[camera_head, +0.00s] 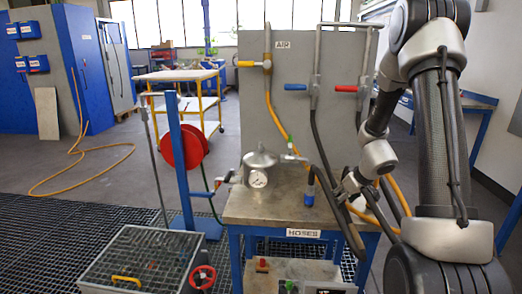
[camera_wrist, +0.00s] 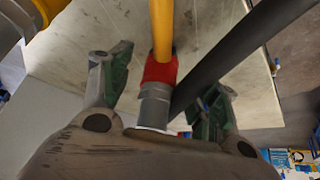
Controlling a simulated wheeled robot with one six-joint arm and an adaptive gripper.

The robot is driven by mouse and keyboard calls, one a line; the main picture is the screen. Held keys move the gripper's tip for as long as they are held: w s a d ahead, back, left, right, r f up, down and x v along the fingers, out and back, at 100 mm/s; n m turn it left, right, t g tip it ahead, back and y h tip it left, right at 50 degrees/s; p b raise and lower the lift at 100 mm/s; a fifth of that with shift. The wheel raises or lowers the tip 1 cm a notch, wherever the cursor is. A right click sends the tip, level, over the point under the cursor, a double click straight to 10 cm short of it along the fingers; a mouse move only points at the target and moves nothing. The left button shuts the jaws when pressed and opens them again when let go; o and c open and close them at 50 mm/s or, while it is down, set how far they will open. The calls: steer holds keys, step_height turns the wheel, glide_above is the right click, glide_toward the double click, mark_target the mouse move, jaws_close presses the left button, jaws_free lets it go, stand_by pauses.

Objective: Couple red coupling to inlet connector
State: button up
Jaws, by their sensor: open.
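The red coupling (camera_wrist: 160,70) shows in the wrist view on the end of a yellow hose, with a grey metal sleeve (camera_wrist: 155,101) below it. It lies between the two green-padded fingers of my gripper (camera_wrist: 160,88), which stand apart with gaps on both sides. In the head view my gripper (camera_head: 350,188) is over the right part of the metal bench; I cannot make out the red coupling there. The metal vessel (camera_head: 261,160) with a round gauge stands on the bench to the left. A fitting (camera_head: 293,157) sticks out at its right side; I cannot tell whether it is the inlet connector.
A dark hose (camera_wrist: 235,52) crosses close to the right finger in the wrist view. A blue-ended hose (camera_head: 309,194) hangs at the bench (camera_head: 250,208). A grey panel (camera_head: 290,110) with valves stands behind. A red hose reel (camera_head: 183,145) and a mesh-topped box (camera_head: 143,262) are left.

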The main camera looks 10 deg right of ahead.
jaws_close()
steer(key=shift+r, duration=0.1)
steer(key=shift+r, duration=0.15)
steer(key=shift+r, duration=2.35)
